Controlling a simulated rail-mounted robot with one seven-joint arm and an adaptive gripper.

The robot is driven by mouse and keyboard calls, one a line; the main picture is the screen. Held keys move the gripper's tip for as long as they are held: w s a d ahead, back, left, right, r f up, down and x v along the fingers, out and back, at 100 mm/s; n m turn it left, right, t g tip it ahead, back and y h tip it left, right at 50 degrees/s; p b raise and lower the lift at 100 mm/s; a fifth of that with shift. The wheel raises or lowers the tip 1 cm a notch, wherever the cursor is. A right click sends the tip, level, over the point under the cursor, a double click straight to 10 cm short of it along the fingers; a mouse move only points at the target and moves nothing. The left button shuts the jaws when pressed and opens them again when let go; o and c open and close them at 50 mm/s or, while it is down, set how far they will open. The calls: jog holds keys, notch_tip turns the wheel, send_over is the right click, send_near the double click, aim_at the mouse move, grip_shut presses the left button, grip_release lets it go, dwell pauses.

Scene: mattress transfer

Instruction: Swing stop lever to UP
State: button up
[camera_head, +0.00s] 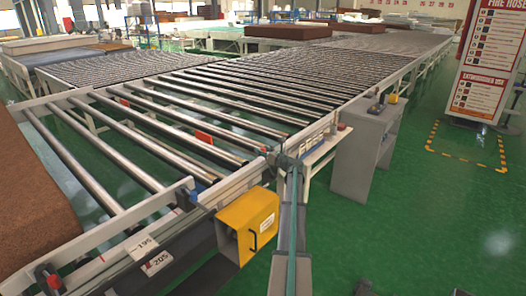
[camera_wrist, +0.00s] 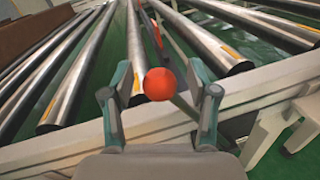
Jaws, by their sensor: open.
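The stop lever's red ball knob (camera_wrist: 159,84) shows in the wrist view between the two fingers of my gripper (camera_wrist: 160,93). Its dark rod (camera_wrist: 190,112) runs down and to the right from the knob. My gripper is open, with a gap between the knob and each fingertip, and holds nothing. In the head view my gripper (camera_head: 284,157) is at the near side rail of the roller conveyor (camera_head: 232,183). The lever there is mostly hidden or too small to make out clearly.
A yellow box (camera_head: 232,215) with a black handle hangs on the conveyor side. A grey cabinet (camera_head: 360,160) stands right of my arm. A brown mattress (camera_head: 25,205) lies at the left. Metal rollers (camera_wrist: 205,40) lie beyond the knob. Green floor is clear at the right.

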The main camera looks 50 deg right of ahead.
jog(key=shift+c, duration=0.3)
grip_shut()
